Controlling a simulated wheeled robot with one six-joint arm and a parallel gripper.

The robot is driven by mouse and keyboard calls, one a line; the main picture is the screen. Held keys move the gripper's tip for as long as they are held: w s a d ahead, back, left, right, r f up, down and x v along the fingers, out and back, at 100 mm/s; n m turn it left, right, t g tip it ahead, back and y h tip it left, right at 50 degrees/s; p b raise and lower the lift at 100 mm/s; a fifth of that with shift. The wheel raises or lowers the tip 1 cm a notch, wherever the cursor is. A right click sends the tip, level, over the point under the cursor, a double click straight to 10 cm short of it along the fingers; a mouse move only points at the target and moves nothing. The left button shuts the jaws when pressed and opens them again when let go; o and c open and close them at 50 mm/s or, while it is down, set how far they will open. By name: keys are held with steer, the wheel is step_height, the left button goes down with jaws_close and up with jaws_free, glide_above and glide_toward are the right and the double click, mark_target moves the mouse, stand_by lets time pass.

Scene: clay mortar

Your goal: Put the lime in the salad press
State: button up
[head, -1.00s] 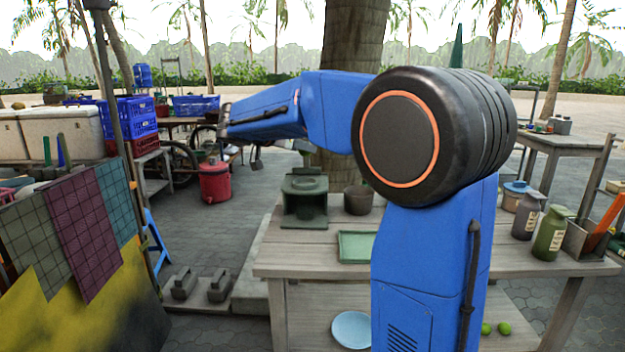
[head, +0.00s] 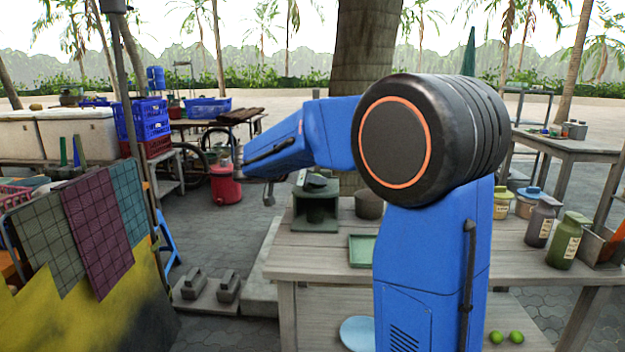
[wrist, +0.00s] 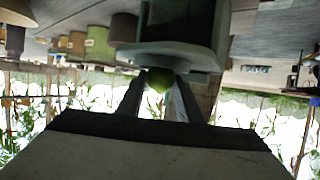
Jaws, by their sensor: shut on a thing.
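In the wrist view, which is upside down, my gripper (wrist: 160,82) is shut on a green lime (wrist: 159,77) held at its fingertips. The dark grey-green salad press (wrist: 175,52) fills the view just beyond the lime. Whether the lime touches it I cannot tell. In the head view, the salad press (head: 316,222) stands at the far left corner of the wooden table. My blue arm reaches left across the view, and my gripper cannot be made out clearly there.
The wooden table (head: 310,264) also holds a dark pot (head: 369,206) beside the press, a green tray (head: 361,251) in front and several jars (head: 566,240) at right. Two more limes (head: 516,338) and a light-blue plate (head: 357,331) are on the lower shelf.

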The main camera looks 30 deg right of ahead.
steer(key=o, duration=1.1)
steer(key=shift+f, duration=0.15)
steer(key=shift+r, duration=0.2)
steer(key=v, duration=1.2)
steer(key=s+a+f+n+g+y, duration=0.1)
steer(key=s+f+n+y, duration=0.5)
steer(key=s, duration=0.8)
steer(key=s+f+n+y, duration=0.35)
steer(key=s+f, duration=0.55)
steer(key=s, duration=0.5)
steer(key=s+a+f+n+y, duration=0.1)
steer(key=s+a+f, duration=0.1)
steer(key=s+a+f+n+y, duration=0.1)
steer(key=s+a+f+n, duration=0.1)
steer(key=s, duration=0.1)
steer(key=s+a+f+n+t+y, duration=0.1)
steer(key=s+a+f, duration=0.1)
steer(key=s, duration=0.1)
steer(key=shift+s+n, duration=0.1)
steer(key=shift+n, duration=0.15)
steer(key=shift+d, duration=0.1)
